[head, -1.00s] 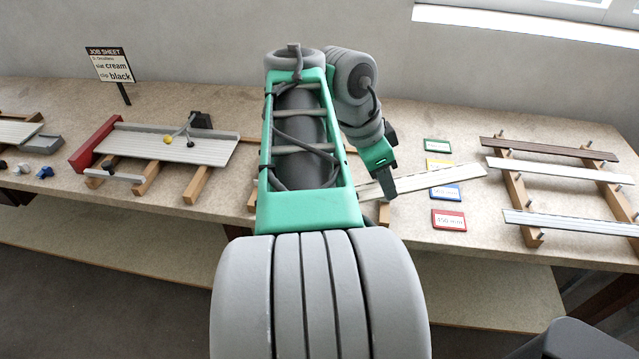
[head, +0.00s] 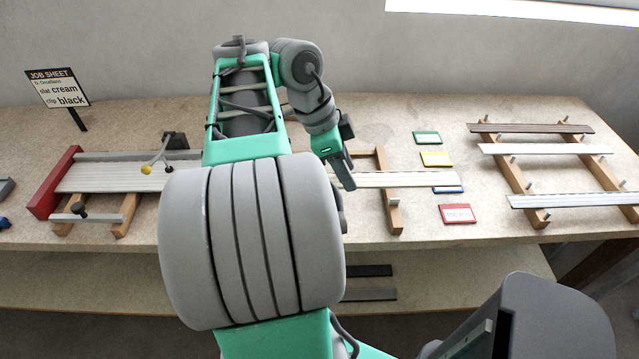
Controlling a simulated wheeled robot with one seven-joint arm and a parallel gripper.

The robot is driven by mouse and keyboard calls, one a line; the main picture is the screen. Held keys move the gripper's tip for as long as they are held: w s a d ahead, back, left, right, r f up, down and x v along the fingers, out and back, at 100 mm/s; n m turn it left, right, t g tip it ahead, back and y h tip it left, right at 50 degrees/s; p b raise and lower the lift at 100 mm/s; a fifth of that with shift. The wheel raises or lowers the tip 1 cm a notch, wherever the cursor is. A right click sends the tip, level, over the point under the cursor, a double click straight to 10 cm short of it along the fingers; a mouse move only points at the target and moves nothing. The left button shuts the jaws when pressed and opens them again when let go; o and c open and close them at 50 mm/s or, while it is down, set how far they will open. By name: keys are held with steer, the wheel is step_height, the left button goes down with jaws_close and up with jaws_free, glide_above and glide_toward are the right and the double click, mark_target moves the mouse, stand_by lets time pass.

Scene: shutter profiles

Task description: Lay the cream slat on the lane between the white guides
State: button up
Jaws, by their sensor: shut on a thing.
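My gripper (head: 344,174) is shut on the cream slat (head: 405,180), a long thin pale strip. The slat lies almost level in the picture and sticks out to the right, its right end over the coloured cards. Its left part is hidden behind my arm. I cannot tell whether the slat touches the frame. To the left, a fixture has a pale ribbed panel (head: 115,178), a back rail (head: 118,156) and a short front rail (head: 92,218). My arm hides its right side.
A red end block (head: 55,183) closes the fixture's left end. Coloured cards, including a red one (head: 458,214), lie right of the frame. A wooden rack (head: 512,180) at right holds a brown slat (head: 530,128) and two pale ones.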

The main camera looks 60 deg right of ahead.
steer(key=w+d+f, duration=0.1)
steer(key=w+f, duration=0.1)
steer(key=f, duration=0.1)
steer(key=w+d+f, duration=0.1)
steer(key=w+f, duration=0.2)
steer(key=w+d+f+b, duration=0.1)
steer(key=w+f, duration=0.1)
steer(key=f, duration=0.1)
steer(key=shift+w+d+f, duration=0.15)
steer(key=shift+d+f, duration=0.1)
steer(key=shift+d, duration=0.1)
steer(key=shift+f, duration=0.45)
steer(key=shift+f+b, duration=0.4)
steer(key=shift+b, duration=0.05)
steer(key=o, duration=1.3)
steer(key=shift+r, duration=0.1)
steer(key=shift+o, duration=0.2)
